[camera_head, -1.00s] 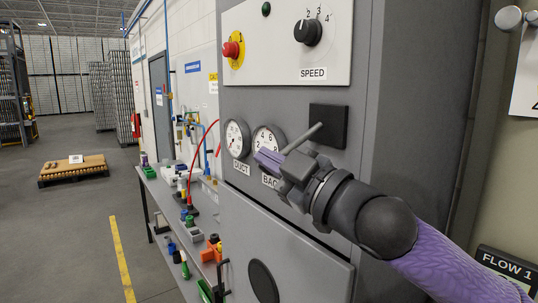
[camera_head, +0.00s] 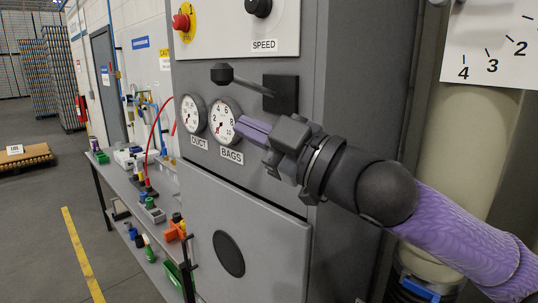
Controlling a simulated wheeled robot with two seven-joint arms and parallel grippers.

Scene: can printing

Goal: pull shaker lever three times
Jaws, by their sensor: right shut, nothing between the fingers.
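The shaker lever (camera_head: 240,82) is a thin grey rod with a dark knob at its left end. It comes out of a black square plate (camera_head: 285,94) on the grey machine cabinet (camera_head: 330,60) and points left, slightly upward. My right gripper (camera_head: 242,128) is below the lever and apart from it. It is shut and empty, its purple fingers pointing left in front of the BAGS gauge (camera_head: 222,118). My left gripper is not in view.
A DUCT gauge (camera_head: 192,114) sits left of the BAGS gauge. Above are a red button (camera_head: 181,22) and the SPEED knob (camera_head: 258,7). A workbench (camera_head: 128,188) with bottles and tools stands at left. A pale cylinder (camera_head: 470,140) stands at right.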

